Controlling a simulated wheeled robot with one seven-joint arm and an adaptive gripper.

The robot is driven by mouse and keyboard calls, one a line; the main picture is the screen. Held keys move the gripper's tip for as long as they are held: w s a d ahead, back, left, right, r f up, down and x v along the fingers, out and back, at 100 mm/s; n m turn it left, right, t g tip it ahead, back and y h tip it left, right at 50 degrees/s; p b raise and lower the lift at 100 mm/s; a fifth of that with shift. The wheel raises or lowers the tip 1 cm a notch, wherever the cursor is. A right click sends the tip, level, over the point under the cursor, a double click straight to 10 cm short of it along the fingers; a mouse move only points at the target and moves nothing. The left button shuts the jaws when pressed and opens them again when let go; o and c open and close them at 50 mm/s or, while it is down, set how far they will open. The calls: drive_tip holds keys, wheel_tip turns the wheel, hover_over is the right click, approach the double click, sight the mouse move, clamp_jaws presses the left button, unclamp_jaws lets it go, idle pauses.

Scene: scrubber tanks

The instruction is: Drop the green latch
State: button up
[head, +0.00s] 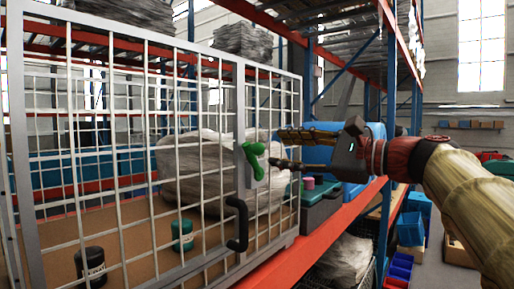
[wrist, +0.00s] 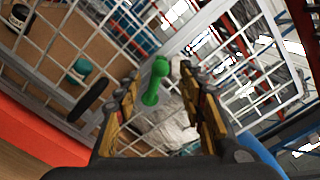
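The green latch (head: 255,160) is mounted on the grey upright bar of a white mesh cage door. It has a rounded knob at the top and an arm hanging down. In the wrist view the latch (wrist: 155,83) appears between my two fingers and beyond their tips. My gripper (head: 276,149) is open and empty, just to the right of the latch in the head view, with a small gap to it. The fingers also show spread in the wrist view (wrist: 163,80). No contact with the latch is visible.
A black door handle (head: 237,224) sits below the latch. Behind the mesh (head: 100,130) are dark and green-lidded jars (head: 182,235) and a wrapped bundle (head: 200,170).

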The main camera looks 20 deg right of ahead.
sight(262, 149)
drive_tip(key=p+x, duration=0.2)
drive_tip(key=x, duration=0.5)
drive_tip(key=shift+w+d, duration=0.1)
drive_tip(key=shift+w, duration=0.05)
drive_tip(key=shift+w+f, duration=0.2)
drive_tip(key=shift+w, duration=0.3)
drive_tip(key=shift+s, duration=0.1)
clamp_jaws()
